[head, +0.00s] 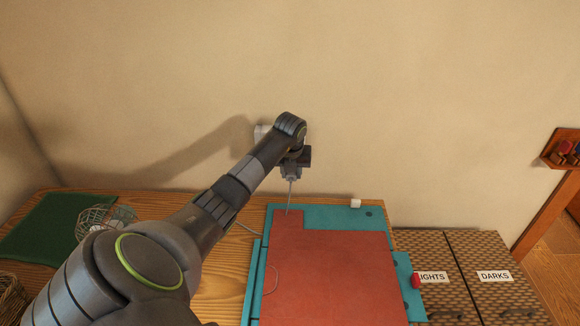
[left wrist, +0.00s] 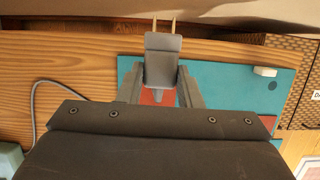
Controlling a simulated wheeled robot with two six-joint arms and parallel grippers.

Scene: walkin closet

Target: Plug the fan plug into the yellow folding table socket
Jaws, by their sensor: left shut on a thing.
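My left gripper (head: 292,172) is above the far part of the wooden table, close to the wall, pointing down in the head view. In the left wrist view my left gripper (left wrist: 161,82) is shut on a grey fan plug (left wrist: 162,62). The plug's two metal prongs point away from the gripper, up in that picture. In the head view a thin cord (head: 289,196) hangs below the gripper. A pale box-like thing (head: 262,132) shows at the wall behind my arm, partly hidden; I cannot tell whether it is the socket. No yellow folding table is identifiable. My right gripper is out of view.
A teal and red board (head: 335,265) covers much of the wooden table (head: 225,262), with a small white block (head: 355,203) at its far edge. A wire basket (head: 92,218) and green mat (head: 45,232) are left. Woven hampers (head: 480,262) stand right.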

